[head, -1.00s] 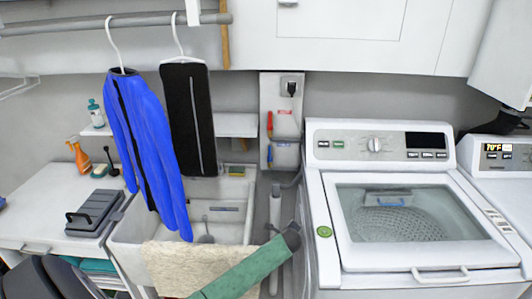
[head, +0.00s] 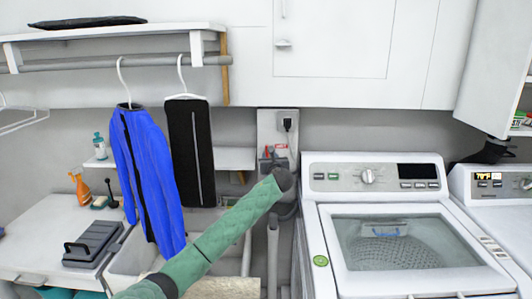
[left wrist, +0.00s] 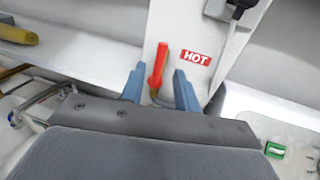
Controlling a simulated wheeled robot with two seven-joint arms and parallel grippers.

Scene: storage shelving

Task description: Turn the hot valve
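The hot valve's red handle (left wrist: 158,68) stands nearly upright with a slight tilt in the left wrist view, on a brass stem. A red HOT label (left wrist: 196,56) is on the white panel to its right. My left gripper (left wrist: 159,72) is open, with one blue-grey finger on each side of the handle and a visible gap to both. In the head view my left arm reaches from the lower left to the wall panel (head: 278,122). The gripper there is small and partly hidden by the forearm's end. My right gripper is not in view.
A washing machine (head: 330,215) stands right of the panel. A sink (head: 118,262) is below left, with a blue jacket (head: 148,175) and a black garment (head: 190,150) hanging above it. A plug and cord (head: 287,125) sit at the panel's top.

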